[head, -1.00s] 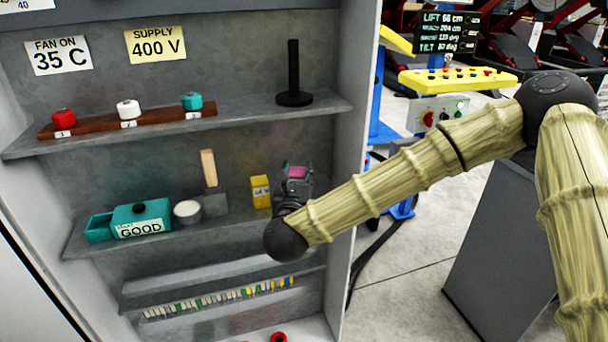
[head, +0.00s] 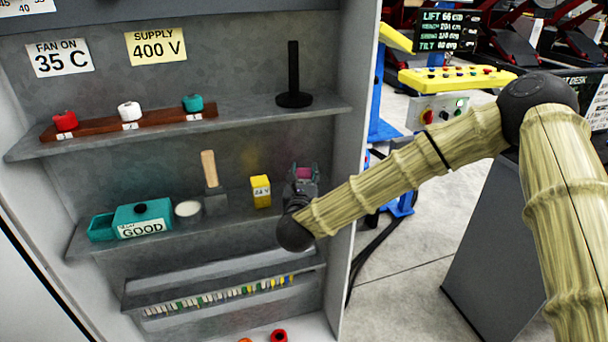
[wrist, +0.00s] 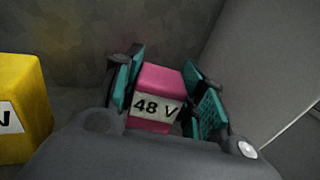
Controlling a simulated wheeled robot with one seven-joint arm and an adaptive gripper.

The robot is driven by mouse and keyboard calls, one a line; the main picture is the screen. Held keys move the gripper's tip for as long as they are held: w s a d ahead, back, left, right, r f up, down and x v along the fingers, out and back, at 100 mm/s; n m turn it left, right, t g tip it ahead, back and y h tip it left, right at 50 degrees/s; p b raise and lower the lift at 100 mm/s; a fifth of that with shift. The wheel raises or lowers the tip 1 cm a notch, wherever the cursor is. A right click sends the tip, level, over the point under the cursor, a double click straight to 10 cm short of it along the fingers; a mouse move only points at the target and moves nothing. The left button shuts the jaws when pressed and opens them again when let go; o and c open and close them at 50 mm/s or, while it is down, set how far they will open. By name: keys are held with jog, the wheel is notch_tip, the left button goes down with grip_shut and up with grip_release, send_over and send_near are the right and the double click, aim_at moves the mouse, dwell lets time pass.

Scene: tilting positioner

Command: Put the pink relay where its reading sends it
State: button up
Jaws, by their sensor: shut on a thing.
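The pink relay (wrist: 160,82) is a small block with a white label reading 48 V. It sits between the two teal finger pads of my gripper (wrist: 164,92), which is shut on it. In the head view my gripper (head: 304,174) is at the right end of the middle shelf (head: 240,217), to the right of a yellow block, with a bit of pink showing between its fingers. The relay's underside is hidden, so I cannot tell whether it touches the shelf. A teal box labelled GOOD (head: 143,217) stands at the left of that shelf.
The yellow block (head: 260,191) stands close left of my gripper, with the cabinet's side wall (head: 352,130) at right. A white round dish (head: 187,208) and a grey block with a wooden upright (head: 214,200) stand further left. The upper shelf holds a black post (head: 293,85).

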jog(key=shift+f, duration=0.1)
jog(key=shift+f, duration=0.1)
jog(key=o, duration=1.2)
jog(key=shift+r, duration=0.3)
jog(key=s, duration=0.4)
jog(key=s+b, duration=0.1)
jog(key=s, duration=0.3)
jog(key=s+a, duration=0.1)
jog(key=s, duration=0.3)
jog(key=shift+f, duration=0.1)
